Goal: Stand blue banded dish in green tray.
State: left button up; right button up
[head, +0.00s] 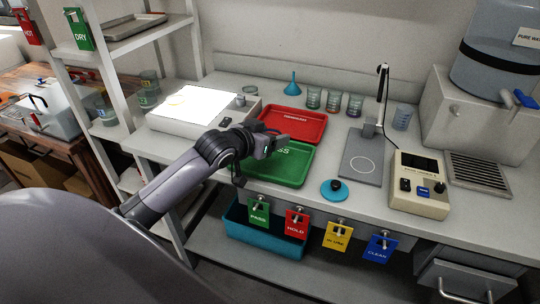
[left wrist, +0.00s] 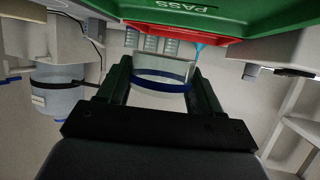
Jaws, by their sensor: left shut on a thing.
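My left gripper (head: 277,145) is over the far part of the green tray (head: 292,172), whose PASS lettering it partly covers. In the left wrist view the gripper (left wrist: 158,84) is shut on the blue banded dish (left wrist: 162,77), a clear glass piece with a dark blue band, held between the two fingers. The green tray also shows in the left wrist view (left wrist: 255,14), at the top of the picture. In the head view the dish is hidden or too small to make out at the gripper. My right gripper is not in view.
A red tray (head: 304,121) lies just behind the green one. Several glasses (head: 333,101) and a teal funnel (head: 292,88) stand behind it. A lit white box (head: 190,105) is to the left; a grey stand (head: 362,162) and blue disc (head: 334,191) are to the right.

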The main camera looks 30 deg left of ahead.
aim_at(270, 163)
pick_arm(q)
jog(key=shift+f, duration=3.05)
jog(key=shift+f, duration=0.2)
jog(key=o, duration=1)
jog(key=shift+o, duration=0.2)
jog(key=shift+r, duration=0.1)
